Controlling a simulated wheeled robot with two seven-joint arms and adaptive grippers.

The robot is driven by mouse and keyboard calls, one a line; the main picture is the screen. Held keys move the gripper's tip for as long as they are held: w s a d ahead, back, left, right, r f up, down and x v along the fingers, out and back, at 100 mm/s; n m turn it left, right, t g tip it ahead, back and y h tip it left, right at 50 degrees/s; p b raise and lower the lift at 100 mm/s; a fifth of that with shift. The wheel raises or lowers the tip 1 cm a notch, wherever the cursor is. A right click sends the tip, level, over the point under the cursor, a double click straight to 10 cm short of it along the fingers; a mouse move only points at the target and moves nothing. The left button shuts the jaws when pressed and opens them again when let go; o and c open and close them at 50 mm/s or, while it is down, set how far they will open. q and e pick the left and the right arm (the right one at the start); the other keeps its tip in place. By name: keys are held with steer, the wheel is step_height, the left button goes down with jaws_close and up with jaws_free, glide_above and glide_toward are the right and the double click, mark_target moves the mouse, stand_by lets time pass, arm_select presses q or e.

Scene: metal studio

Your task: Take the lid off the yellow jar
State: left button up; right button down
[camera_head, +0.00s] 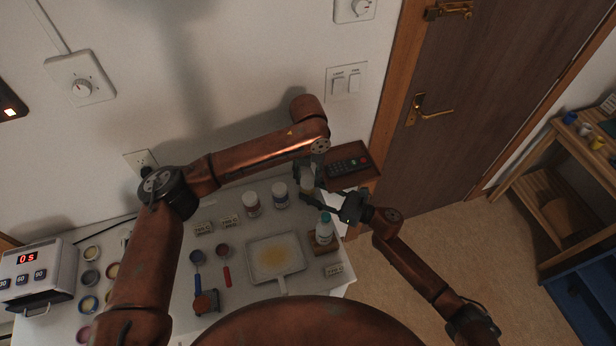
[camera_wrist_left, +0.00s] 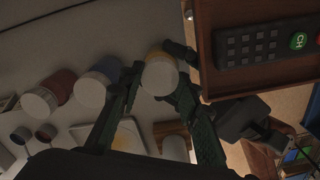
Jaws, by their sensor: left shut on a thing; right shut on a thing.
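The yellow jar (camera_head: 307,184) stands at the right end of the white table, partly hidden by my grippers. In the left wrist view its white lid (camera_wrist_left: 160,77) faces the camera, with a yellow band (camera_wrist_left: 155,54) of the jar behind it. The lid appears to sit on the jar. My left gripper (camera_head: 308,174) comes from above, its fingers on both sides of the lid, shut on it. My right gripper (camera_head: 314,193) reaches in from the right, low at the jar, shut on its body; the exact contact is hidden.
Red-banded (camera_head: 252,204) and blue-banded (camera_head: 280,195) white jars stand left of the yellow jar. A bottle (camera_head: 325,229) and a pan (camera_head: 275,257) are in front. A wooden shelf with a remote (camera_head: 347,166) is close behind on the right. Open floor lies right of the table.

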arm_select(q)
steer(key=n, duration=2.4)
steer(key=shift+d, duration=0.1)
steer(key=n, duration=0.4)
steer(key=shift+n, duration=0.3)
steer(key=n, duration=0.4)
steer(key=shift+r, duration=0.1)
steer(key=n, duration=0.7)
steer(key=shift+w+r, duration=0.1)
steer(key=shift+r, duration=0.2)
